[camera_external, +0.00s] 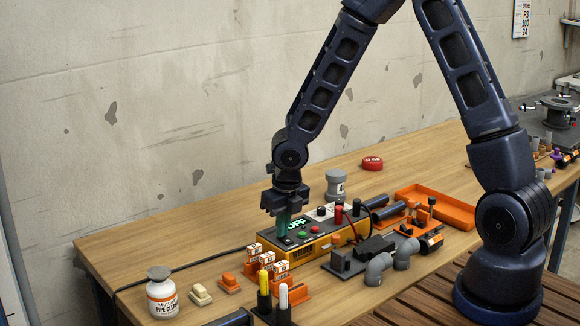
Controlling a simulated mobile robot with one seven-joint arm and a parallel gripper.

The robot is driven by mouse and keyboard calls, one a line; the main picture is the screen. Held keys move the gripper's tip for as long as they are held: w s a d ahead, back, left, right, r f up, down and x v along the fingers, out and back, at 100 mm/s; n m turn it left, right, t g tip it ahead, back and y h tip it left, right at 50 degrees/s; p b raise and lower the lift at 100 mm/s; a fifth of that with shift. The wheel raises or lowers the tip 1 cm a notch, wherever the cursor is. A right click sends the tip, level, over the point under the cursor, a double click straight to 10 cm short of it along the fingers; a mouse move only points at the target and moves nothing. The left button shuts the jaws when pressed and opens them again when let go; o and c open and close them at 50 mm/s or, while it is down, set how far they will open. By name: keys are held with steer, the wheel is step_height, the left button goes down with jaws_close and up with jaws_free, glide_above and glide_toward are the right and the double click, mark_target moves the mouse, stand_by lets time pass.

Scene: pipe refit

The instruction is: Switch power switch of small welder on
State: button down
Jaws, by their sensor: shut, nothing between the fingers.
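The small welder (314,249) is a yellow box with a dark top panel, standing on the wooden workbench. Its panel carries a lit green display (296,226), a green button (302,234), a red button (315,235), and red and black plugs. My gripper (283,228) points straight down at the left end of the panel, with its fingertips at or just above the surface. It is shut and empty. I cannot tell whether the fingertips touch the panel. The power switch is not distinguishable and may be hidden behind the fingers.
Orange holders with white labelled blocks (273,266) stand close in front of the welder. Grey elbow pipes (379,267) and an orange tray (445,208) lie to the right. A white bottle (161,297) stands at the front left. The bench behind the welder is mostly clear, with a red disc (372,163).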

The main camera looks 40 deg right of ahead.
mark_target(288, 241)
steer(key=shift+w+f, duration=0.1)
steer(key=shift+f, duration=0.05)
steer(key=shift+s+r, duration=0.2)
steer(key=shift+s, duration=0.65)
steer(key=shift+r, duration=0.1)
step_height(288, 241, up, 14)
steer(key=s, duration=0.2)
stand_by(0.7)
steer(key=shift+w+f, duration=0.15)
steer(key=shift+f, duration=0.05)
steer(key=shift+w, duration=0.6)
